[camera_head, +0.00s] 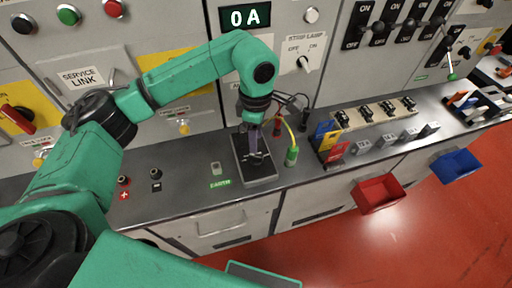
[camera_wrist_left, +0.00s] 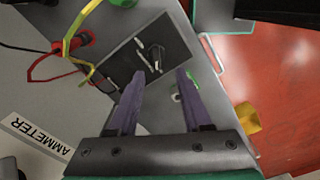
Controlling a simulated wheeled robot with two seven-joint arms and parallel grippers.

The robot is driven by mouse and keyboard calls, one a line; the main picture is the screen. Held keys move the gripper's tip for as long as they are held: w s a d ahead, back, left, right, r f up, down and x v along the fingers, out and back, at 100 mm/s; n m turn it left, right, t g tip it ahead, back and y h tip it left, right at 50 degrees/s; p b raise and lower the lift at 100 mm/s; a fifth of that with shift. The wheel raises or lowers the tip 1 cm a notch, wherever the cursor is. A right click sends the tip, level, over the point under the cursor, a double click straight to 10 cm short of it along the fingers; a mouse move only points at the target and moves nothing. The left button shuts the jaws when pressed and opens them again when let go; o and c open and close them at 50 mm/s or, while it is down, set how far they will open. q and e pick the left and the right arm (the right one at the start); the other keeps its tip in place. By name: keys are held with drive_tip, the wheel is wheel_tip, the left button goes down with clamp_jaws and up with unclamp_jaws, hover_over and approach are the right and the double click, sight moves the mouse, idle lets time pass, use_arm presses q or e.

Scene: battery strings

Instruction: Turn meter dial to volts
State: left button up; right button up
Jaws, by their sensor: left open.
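The meter (camera_head: 262,181) is a flat, dark-faced grey box lying on the bench. In the left wrist view its black face (camera_wrist_left: 172,38) shows a small dark dial (camera_wrist_left: 156,56) with white marks around it. The marks are too small to read, so I cannot tell the dial's setting. My left gripper (camera_head: 255,154) points down over the meter. Its two purple fingers (camera_wrist_left: 157,80) are open and apart, with nothing between them, and the dial shows just beyond the tips. In the head view the gripper hides the dial. My right gripper is not in view.
A yellow-green lead with a green plug (camera_head: 291,156) stands close right of the meter, with red and black leads behind. Blue, yellow and red holders (camera_head: 328,140) stand farther right. A red bin (camera_head: 379,194) hangs at the front. The bench left of the meter is mostly clear.

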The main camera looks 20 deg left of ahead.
sight(256, 156)
use_arm(q)
drive_tip(key=f, duration=0.2)
drive_tip(key=f+p, duration=0.1)
drive_tip(key=f, duration=0.2)
drive_tip(key=w+f, duration=0.1)
drive_tip(key=f, duration=0.1)
drive_tip(key=shift+a+f+p, duration=0.15)
drive_tip(key=shift+f+p, duration=0.05)
drive_tip(key=shift+p, duration=0.15)
drive_tip(key=shift+f, duration=0.2)
drive_tip(key=shift+s, duration=0.15)
drive_tip(key=shift+c, duration=1.3)
clamp_jaws()
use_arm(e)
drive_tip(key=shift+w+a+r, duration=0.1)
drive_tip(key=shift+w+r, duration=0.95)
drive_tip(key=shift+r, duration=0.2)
